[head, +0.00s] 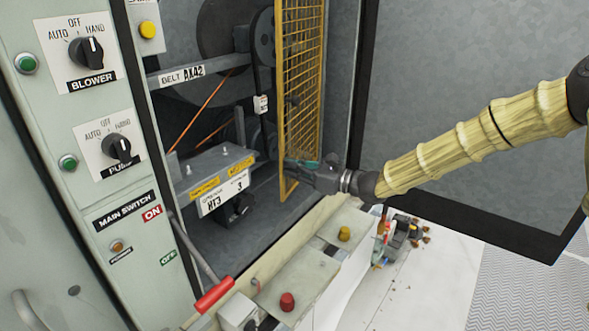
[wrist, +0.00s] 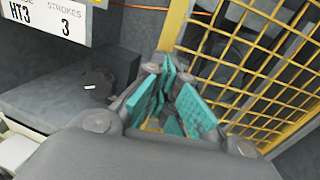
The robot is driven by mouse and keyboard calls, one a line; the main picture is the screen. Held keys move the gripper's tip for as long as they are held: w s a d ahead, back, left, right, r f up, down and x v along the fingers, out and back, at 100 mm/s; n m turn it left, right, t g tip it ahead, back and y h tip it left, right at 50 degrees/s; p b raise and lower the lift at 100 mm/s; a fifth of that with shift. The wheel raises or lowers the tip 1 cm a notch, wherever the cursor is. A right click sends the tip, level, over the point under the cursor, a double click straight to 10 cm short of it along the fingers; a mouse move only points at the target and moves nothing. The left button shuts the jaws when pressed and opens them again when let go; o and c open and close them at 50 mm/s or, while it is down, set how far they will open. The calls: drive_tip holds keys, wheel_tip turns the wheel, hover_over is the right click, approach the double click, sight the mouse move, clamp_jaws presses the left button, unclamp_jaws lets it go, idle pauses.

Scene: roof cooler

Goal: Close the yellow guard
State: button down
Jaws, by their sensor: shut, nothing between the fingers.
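The yellow guard (head: 299,75) is a tall mesh panel in a yellow frame. In the head view it stands edgewise at the right side of the cabinet opening, turned out from the belt and pulleys, which show uncovered. My gripper (head: 302,166) is at the guard's lower part, its teal fingertips close to the frame. In the wrist view the guard (wrist: 250,62) fills the upper right, and a yellow frame bar rises just past the fingertips. My gripper (wrist: 170,82) is shut with nothing held. Whether the fingertips touch the frame I cannot tell.
A tensioner block labelled HT3 (head: 215,172) sits inside the cabinet left of the guard. A red-handled lever (head: 214,295) and a ledge with a red knob (head: 287,301) and a yellow knob (head: 344,233) are in front. Small clutter (head: 402,236) lies at right.

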sight(281, 164)
drive_tip(key=b+x, duration=0.4)
drive_tip(key=x, duration=0.2)
drive_tip(key=shift+r, duration=0.1)
drive_tip(key=shift+r, duration=0.1)
